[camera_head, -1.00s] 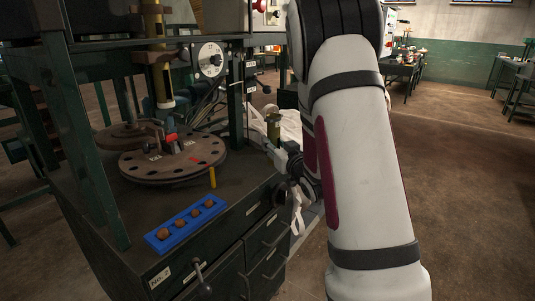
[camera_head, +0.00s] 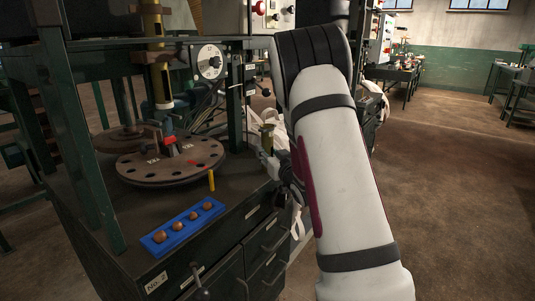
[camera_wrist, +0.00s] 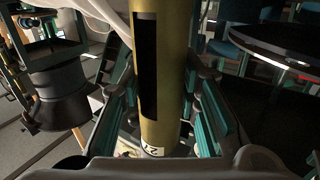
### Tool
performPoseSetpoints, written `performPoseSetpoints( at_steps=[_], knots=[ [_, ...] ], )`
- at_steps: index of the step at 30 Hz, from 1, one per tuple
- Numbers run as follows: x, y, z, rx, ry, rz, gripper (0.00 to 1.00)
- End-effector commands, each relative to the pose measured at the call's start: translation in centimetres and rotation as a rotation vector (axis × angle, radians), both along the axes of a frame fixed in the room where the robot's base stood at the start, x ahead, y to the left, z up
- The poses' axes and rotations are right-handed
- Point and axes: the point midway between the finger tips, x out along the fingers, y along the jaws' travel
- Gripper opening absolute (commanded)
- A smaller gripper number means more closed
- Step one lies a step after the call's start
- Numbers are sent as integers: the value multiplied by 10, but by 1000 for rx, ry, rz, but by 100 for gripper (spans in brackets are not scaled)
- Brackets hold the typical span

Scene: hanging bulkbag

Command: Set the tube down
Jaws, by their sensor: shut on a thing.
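A brass-yellow tube (camera_wrist: 163,60) with a dark slot in its side and a small white label near its lower end stands between my fingers in the wrist view. My gripper (camera_wrist: 165,98) is shut on it. In the head view the tube (camera_head: 267,138) shows upright just right of the bench (camera_head: 232,222), partly hidden by my gripper and arm. The gripper (camera_head: 271,160) is beside the bench's right edge. I cannot tell whether the tube's lower end touches anything.
A round brown turntable (camera_head: 150,177) with holes and a yellow peg (camera_head: 211,180) sits on the bench. A blue tray (camera_head: 157,246) with several brown balls lies in front. A brass column (camera_head: 155,60) hangs above. Green posts (camera_head: 90,170) frame the bench. Whitish fabric (camera_head: 297,220) hangs to its right.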

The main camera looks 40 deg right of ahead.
Motion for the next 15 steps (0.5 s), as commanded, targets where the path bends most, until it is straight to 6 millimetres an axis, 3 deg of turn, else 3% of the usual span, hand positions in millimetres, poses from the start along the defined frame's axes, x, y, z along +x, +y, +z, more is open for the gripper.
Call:
performPoseSetpoints(
  at_steps=[2,3,5,15],
  knots=[
    [0,0,-2,0,-1,0,0],
    [0,0,-2,0,0,0,36],
    [0,0,-2,0,1,0,50],
    [0,0,-1,0,1,0,50]
  ],
)
